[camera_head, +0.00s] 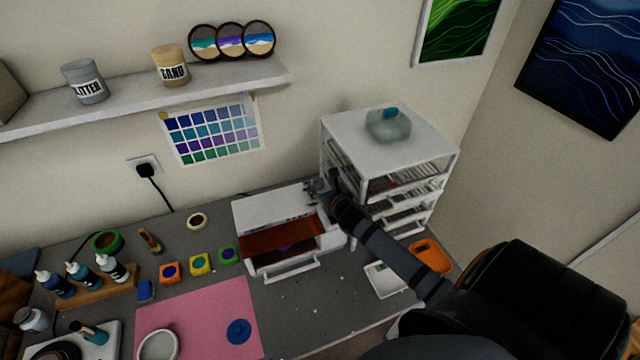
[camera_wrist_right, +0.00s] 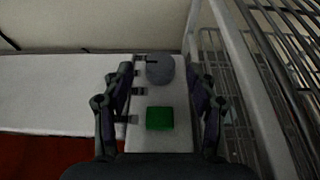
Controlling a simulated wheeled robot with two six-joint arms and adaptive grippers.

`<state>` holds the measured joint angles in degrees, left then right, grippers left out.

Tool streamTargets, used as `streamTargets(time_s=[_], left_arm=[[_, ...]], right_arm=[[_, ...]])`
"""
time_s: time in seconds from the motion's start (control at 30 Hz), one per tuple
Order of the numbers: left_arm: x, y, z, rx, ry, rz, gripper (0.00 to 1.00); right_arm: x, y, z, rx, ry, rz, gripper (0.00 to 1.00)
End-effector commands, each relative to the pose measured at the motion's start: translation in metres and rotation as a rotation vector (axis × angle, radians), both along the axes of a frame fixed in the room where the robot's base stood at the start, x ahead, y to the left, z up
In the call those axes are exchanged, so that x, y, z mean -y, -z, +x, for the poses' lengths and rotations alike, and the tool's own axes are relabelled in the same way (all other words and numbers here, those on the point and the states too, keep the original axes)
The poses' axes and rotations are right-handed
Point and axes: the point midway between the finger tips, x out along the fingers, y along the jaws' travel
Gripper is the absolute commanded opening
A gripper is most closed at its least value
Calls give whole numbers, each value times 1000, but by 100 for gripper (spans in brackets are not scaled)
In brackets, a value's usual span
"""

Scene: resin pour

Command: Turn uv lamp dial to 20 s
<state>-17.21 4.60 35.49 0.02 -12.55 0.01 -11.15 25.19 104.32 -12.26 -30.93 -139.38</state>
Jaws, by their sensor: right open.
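The UV lamp (camera_head: 262,212) is a white box with an orange window (camera_head: 285,232) and a pulled-out lower tray, standing on the grey bench. Its control panel shows in the right wrist view, with a round grey dial (camera_wrist_right: 160,69) and a square green button (camera_wrist_right: 159,118). A dark pointer line on the dial points left, toward the upper of several small dark marks beside it. My right gripper (camera_head: 322,188) is over the panel; its open fingers (camera_wrist_right: 160,105) straddle the panel, the dial lying between and slightly beyond them. In the head view the gripper hides the dial. My left gripper is not in view.
A white rack (camera_head: 400,140) of wire shelves stands close right of the lamp, with a glass container (camera_head: 388,125) on top. A white tray (camera_head: 385,278) and orange dish (camera_head: 430,256) lie under my right arm. A pink mat (camera_head: 200,315) and colour pots are left.

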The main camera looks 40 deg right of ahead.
Motion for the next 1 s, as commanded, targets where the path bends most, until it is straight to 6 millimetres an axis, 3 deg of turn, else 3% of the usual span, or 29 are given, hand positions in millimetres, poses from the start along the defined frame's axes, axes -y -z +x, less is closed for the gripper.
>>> streamTargets(time_s=[0.1, 0.3, 1.0], left_arm=[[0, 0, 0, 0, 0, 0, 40], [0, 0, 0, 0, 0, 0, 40], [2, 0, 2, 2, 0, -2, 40]], right_arm=[[-5, -8, -22, -3, -3, -5, 58], [-10, -17, -41, 0, -1, -2, 58], [-10, -18, -42, 0, 0, 0, 58]])
